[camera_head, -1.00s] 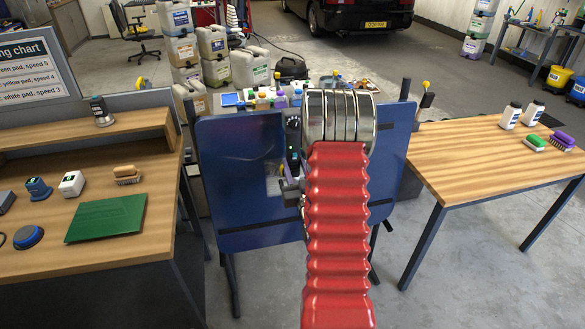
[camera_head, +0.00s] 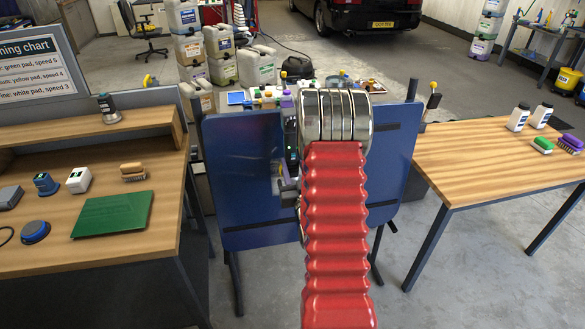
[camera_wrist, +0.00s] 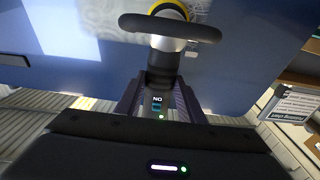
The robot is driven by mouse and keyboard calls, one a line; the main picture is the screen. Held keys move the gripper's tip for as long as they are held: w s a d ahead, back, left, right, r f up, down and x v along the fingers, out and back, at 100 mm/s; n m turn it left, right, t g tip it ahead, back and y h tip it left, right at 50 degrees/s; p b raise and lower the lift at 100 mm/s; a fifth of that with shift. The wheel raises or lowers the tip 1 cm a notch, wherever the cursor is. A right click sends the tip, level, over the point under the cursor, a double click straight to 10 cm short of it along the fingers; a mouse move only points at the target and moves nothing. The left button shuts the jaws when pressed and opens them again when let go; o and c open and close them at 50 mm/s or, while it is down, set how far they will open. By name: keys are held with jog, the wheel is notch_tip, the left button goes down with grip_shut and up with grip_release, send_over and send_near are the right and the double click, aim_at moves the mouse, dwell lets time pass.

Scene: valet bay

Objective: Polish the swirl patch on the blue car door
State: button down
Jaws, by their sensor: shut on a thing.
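The blue car door (camera_head: 240,160) stands upright on a dark frame straight ahead, its middle covered by my arm in the head view. In the wrist view the door (camera_wrist: 250,50) fills the upper part. A pale, bright patch (camera_wrist: 105,18) shows on it at the upper left; I cannot tell whether it is the swirl patch or a reflection. My gripper (camera_wrist: 160,105) is shut on a polisher (camera_wrist: 166,62) with a dark curved handle, a yellow pad edge and an "ON" display. The polisher is at the door; pad contact is hidden.
A wooden bench (camera_head: 30,245) on the left holds a green mat (camera_head: 112,214), a brush (camera_head: 133,172) and small devices. A wooden table (camera_head: 480,165) on the right holds white bottles (camera_head: 518,117) and brushes. A cluttered cart top stands behind the door.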

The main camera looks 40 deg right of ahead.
jog(key=shift+w+a+r, duration=0.1)
jog(key=shift+w+r, duration=0.05)
jog(key=shift+r, duration=0.05)
jog(key=shift+w+a, duration=0.15)
jog(key=shift+a, duration=0.15)
jog(key=shift+w+a, duration=0.35)
jog(key=shift+a, duration=0.35)
dwell(0.3)
jog(key=shift+w+a, duration=0.2)
jog(key=shift+a, duration=0.05)
jog(key=shift+w+a, duration=0.2)
jog(key=shift+a, duration=0.1)
jog(key=shift+w+a, duration=0.3)
jog(key=shift+a, duration=0.15)
dwell(0.3)
jog(key=shift+s, duration=0.1)
jog(key=v, duration=0.7)
jog(key=shift+s+a+r, duration=0.2)
jog(key=shift+s+r, duration=0.15)
jog(key=shift+r, duration=0.35)
dwell(0.5)
